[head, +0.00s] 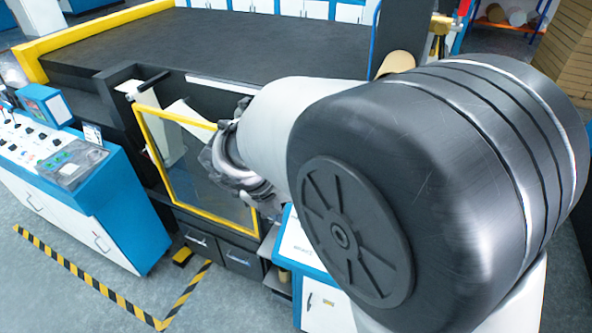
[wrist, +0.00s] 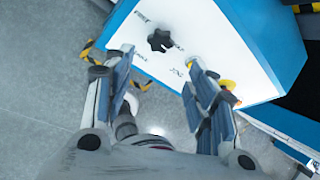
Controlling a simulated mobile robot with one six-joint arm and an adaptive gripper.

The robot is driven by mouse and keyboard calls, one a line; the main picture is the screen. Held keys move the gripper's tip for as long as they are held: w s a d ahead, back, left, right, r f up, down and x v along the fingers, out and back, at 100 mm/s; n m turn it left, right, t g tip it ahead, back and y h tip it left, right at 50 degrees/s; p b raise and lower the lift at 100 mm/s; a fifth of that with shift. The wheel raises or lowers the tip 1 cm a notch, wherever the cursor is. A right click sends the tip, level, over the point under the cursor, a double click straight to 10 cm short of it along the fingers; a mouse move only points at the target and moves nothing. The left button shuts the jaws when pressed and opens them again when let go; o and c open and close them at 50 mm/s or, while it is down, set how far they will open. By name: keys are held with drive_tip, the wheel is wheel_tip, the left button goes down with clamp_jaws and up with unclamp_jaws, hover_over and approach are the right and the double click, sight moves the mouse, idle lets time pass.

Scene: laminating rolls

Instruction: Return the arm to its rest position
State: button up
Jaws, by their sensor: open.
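My arm fills the right and middle of the head view, and its dark rounded joint is close to the camera. The arm reaches toward the machine's yellow-framed clear panel (head: 148,133). The gripper's fingers cannot be made out in the head view. In the wrist view, my gripper (wrist: 157,62) shows two blue-and-grey fingers spread apart, with nothing between them. Beyond the fingertips is a white panel (wrist: 200,35) with blue sides and a black star-shaped knob (wrist: 160,40). The fingers appear apart from the knob, though the exact distance is hard to tell.
A blue-and-white control console (head: 125,215) stands at the left. The large machine with a dark flat top (head: 220,40) runs across the back. A blue-and-white cabinet (head: 322,305) is below the arm. Stacked cardboard (head: 568,50) stands at far right. Yellow-black tape (head: 85,278) marks open floor.

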drive_tip(key=w+d+r+n+t+y+b, duration=0.3)
drive_tip(key=w+r+n+t+y+b, duration=0.3)
drive_tip(key=w+r+n+t+b, duration=0.45)
drive_tip(key=s+f+n+g+y+b, duration=0.3)
drive_tip(key=s+n+g, duration=0.1)
drive_tip(key=s+n, duration=0.9)
drive_tip(key=s+d+f+n+g+h+b, duration=0.5)
drive_tip(key=s+d+f+n, duration=0.6)
drive_tip(key=s+d+f, duration=0.4)
drive_tip(key=s+f+b, duration=0.1)
drive_tip(key=s+f, duration=0.2)
drive_tip(key=s, duration=0.1)
drive_tip(key=shift+s+d+g, duration=0.15)
drive_tip(key=shift+d+g, duration=0.1)
drive_tip(key=shift+g, duration=0.1)
